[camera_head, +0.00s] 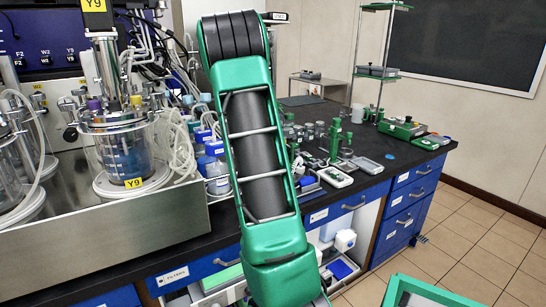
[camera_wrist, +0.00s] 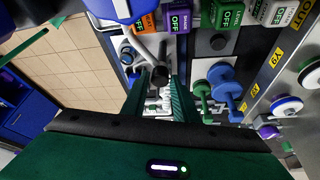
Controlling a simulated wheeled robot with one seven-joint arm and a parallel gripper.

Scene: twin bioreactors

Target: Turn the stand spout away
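My gripper (camera_wrist: 158,92) shows in the wrist view with its two dark green fingers apart. A grey bar (camera_wrist: 146,47), which may be the stand spout, runs down to a black rounded end (camera_wrist: 160,75). This black end appears in line with the gap between the fingertips; I cannot tell whether they touch it. Small whitish parts show deeper in the gap. In the head view my green arm fills the middle of the picture. My gripper is not visible there, and I cannot make out the spout.
A black bench (camera_head: 130,264) with blue drawers carries glass bioreactor vessels (camera_head: 124,150) at the left. Several small green and grey items crowd the bench right of my arm. In the wrist view, blue and green knobs (camera_wrist: 225,82) stand right of the fingers.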

